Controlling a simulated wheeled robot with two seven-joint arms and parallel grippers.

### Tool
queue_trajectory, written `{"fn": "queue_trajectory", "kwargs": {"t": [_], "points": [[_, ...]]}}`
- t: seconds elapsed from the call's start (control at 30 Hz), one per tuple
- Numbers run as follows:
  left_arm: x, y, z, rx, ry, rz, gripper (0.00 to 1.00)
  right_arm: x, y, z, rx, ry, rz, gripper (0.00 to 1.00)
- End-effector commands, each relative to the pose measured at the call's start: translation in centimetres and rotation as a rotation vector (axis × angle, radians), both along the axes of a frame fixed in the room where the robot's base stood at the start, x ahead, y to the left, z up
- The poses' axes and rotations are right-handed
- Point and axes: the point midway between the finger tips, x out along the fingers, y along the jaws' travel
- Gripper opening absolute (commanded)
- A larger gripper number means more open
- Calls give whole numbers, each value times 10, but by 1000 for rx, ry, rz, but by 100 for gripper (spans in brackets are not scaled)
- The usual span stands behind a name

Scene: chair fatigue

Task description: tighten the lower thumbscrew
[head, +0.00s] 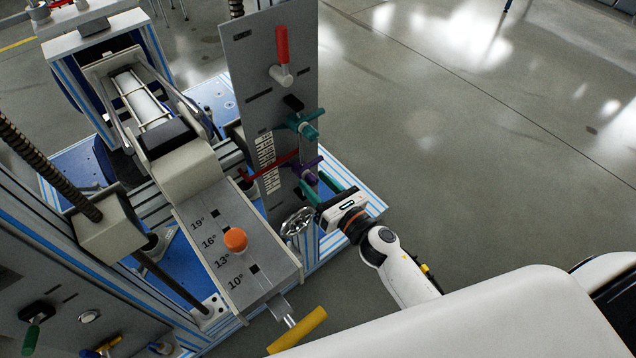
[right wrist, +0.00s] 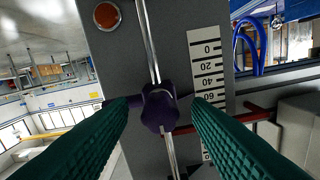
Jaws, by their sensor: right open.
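The lower thumbscrew, a purple knob (head: 307,168), sits on the edge of the grey upright panel (head: 262,60), below a teal thumbscrew (head: 304,123). My right gripper (head: 320,190) is just below and in front of the purple knob, its body to the right of the panel. In the right wrist view the purple knob (right wrist: 160,109) appears between the tips of my two open teal fingers (right wrist: 160,120), with gaps on both sides. A metal rod runs behind it. My left gripper is not in view.
A white scale (right wrist: 208,75) and a red pointer arm (right wrist: 248,114) lie right of the knob in the wrist view. A chrome handwheel (head: 297,221) is close to my right gripper. An orange knob (head: 236,240) stands on the angle plate. Floor to the right is clear.

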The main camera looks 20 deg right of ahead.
Motion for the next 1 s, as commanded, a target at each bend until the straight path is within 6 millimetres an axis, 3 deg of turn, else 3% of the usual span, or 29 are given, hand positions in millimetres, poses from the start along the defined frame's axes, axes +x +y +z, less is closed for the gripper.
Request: {"fn": "queue_trajectory", "kwargs": {"t": [0.07,0.33,0.67,1.0], "points": [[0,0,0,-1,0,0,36,0,0,0,0,0,0,43],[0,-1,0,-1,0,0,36,0,0,0,1,0,0,0],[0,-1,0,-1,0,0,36,0,0,0,47,17,0,0],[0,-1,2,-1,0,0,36,0,-1,0,272,99,-1,0]]}}
